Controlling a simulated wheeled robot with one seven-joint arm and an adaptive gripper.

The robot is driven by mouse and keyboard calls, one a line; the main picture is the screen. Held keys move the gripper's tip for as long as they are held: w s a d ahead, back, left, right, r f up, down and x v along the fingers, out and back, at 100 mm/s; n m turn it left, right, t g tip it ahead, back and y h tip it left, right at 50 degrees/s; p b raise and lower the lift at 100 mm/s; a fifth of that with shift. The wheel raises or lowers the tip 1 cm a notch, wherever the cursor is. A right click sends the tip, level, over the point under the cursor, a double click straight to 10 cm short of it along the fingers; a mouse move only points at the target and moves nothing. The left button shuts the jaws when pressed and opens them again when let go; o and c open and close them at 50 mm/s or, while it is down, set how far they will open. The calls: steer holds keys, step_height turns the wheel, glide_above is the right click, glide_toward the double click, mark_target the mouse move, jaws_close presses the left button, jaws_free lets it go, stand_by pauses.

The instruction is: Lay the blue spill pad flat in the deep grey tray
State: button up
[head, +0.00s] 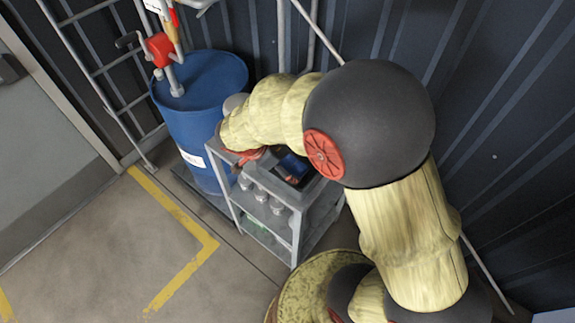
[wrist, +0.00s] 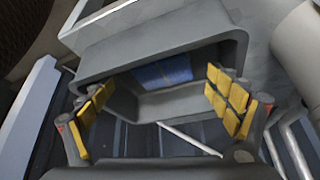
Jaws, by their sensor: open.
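The deep grey tray (wrist: 240,50) fills the middle of the wrist view. In the head view the tray (head: 312,186) is on top of the grey shelf unit, partly behind my arm. The blue spill pad (wrist: 162,72) is inside the tray, and it also shows in the head view (head: 293,165). Its full outline is hidden, and I cannot tell whether it lies fully flat. My gripper (wrist: 160,92) is open, with its yellow-padded fingers apart at the left and right of the tray's opening. Nothing shows between them as held.
The grey shelf unit (head: 294,230) carries several light grey containers (head: 262,194) along its front. A blue drum (head: 205,95) with a red pump (head: 159,47) stands close on its left. A dark ribbed wall is behind. The floor in front is clear, with a yellow line (head: 178,210).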

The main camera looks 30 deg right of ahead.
steer(key=p+v, duration=0.1)
steer(key=v, duration=0.8)
steer(key=shift+s+r, duration=0.1)
steer(key=shift+r, duration=0.1)
steer(key=s+a+r+n+t+y, duration=0.2)
steer(key=s+r+n+t+y, duration=0.3)
steer(key=s+r+n, duration=0.9)
steer(key=shift+s+r+n+y, duration=0.45)
steer(key=shift+r+n, duration=0.5)
steer(key=shift+n, duration=0.85)
steer(key=shift+w+a, duration=0.1)
steer(key=shift+c, duration=0.4)
